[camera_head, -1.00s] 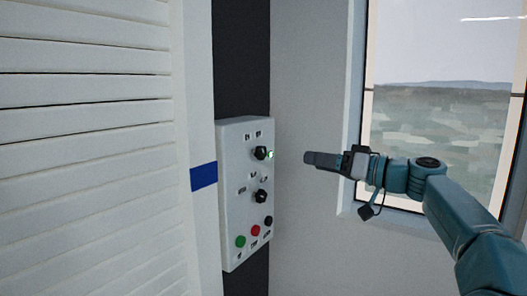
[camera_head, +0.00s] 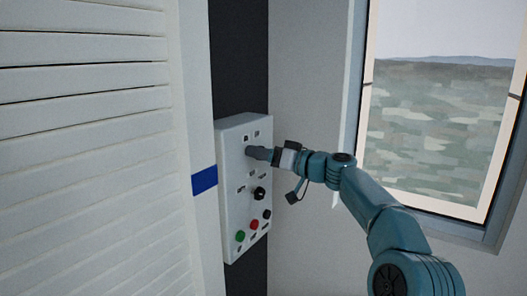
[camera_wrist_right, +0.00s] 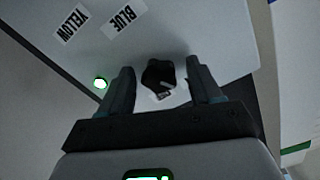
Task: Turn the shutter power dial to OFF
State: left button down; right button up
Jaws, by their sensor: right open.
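A light grey control panel (camera_head: 235,200) is on the dark wall strip, with an upper dial that my right gripper (camera_head: 256,153) now covers in the head view. In the right wrist view the black dial (camera_wrist_right: 158,74) shows between the two fingers, one on each side. The fingers are open, and I cannot tell whether they touch the dial. A small lit green lamp (camera_wrist_right: 100,83) glows beside the left finger. The lower black dial (camera_head: 260,193) stands clear of my gripper in the head view. My left gripper is not in view.
Green (camera_head: 240,236), red (camera_head: 254,225) and black (camera_head: 267,213) buttons line the panel's bottom. Labels reading YELLOW (camera_wrist_right: 75,27) and BLUE (camera_wrist_right: 125,15) show in the wrist view. A white slatted shutter (camera_head: 90,150) is at left, a window (camera_head: 435,130) at right.

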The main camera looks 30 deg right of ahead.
jog(key=c, duration=1)
jog(key=shift+c, duration=0.2)
jog(key=shift+f+m, duration=0.1)
jog(key=shift+m, duration=0.2)
jog(key=shift+m+p, duration=0.5)
jog(key=shift+m, duration=5.4)
